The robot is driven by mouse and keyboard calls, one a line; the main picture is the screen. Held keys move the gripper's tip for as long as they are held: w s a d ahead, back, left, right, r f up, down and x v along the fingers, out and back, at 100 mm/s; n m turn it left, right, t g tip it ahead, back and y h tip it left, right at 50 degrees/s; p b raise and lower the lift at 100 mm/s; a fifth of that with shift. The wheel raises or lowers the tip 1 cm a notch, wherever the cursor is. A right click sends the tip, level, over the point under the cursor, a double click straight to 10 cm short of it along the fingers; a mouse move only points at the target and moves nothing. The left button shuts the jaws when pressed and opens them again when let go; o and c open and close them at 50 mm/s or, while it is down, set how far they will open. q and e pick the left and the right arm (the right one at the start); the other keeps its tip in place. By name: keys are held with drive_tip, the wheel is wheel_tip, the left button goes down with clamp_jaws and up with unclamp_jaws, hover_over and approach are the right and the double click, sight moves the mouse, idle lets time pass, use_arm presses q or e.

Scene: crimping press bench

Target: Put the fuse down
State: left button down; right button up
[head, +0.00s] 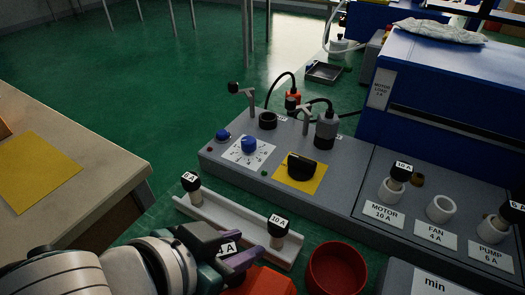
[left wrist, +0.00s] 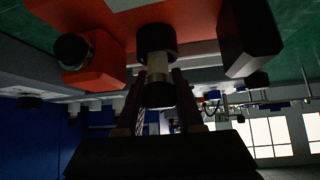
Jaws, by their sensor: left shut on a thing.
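My left gripper (head: 232,250) is low in the head view and shut on a fuse (head: 228,248), whose white label shows an "A" with its number partly hidden. In the left wrist view the fuse (left wrist: 158,68) is a pale cylinder with dark ends between the fingers. It is close to an orange block (head: 262,281); I cannot tell whether they touch. A white rail (head: 228,222) beyond the gripper holds two labelled fuses, one at the left (head: 190,183) and a 10 A one (head: 278,225) at the right. My right gripper is not in view.
A red bowl (head: 336,270) stands right of the orange block. The grey panel (head: 230,160) carries a blue dial, a black knob and levers. At right, the FAN 4 A socket (head: 440,208) is empty, between the MOTOR socket (head: 391,190) and PUMP socket (head: 493,230).

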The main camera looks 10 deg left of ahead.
use_arm(q)
drive_tip(key=shift+f, duration=0.15)
drive_tip(key=c, duration=0.8)
unclamp_jaws()
drive_tip(key=shift+c, duration=0.2)
drive_tip(key=shift+s+r, duration=0.1)
drive_tip(key=shift+r, duration=0.2)
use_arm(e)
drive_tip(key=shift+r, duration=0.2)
use_arm(q)
drive_tip(key=s+a+r+n+g+y+p, duration=0.3)
drive_tip(key=s+a+r+g+p, duration=0.1)
drive_tip(key=s+a+r, duration=0.6)
drive_tip(key=s+a, duration=0.1)
drive_tip(key=s, duration=0.2)
drive_tip(key=shift+s+a+y, duration=0.15)
drive_tip(key=shift+y, duration=0.25)
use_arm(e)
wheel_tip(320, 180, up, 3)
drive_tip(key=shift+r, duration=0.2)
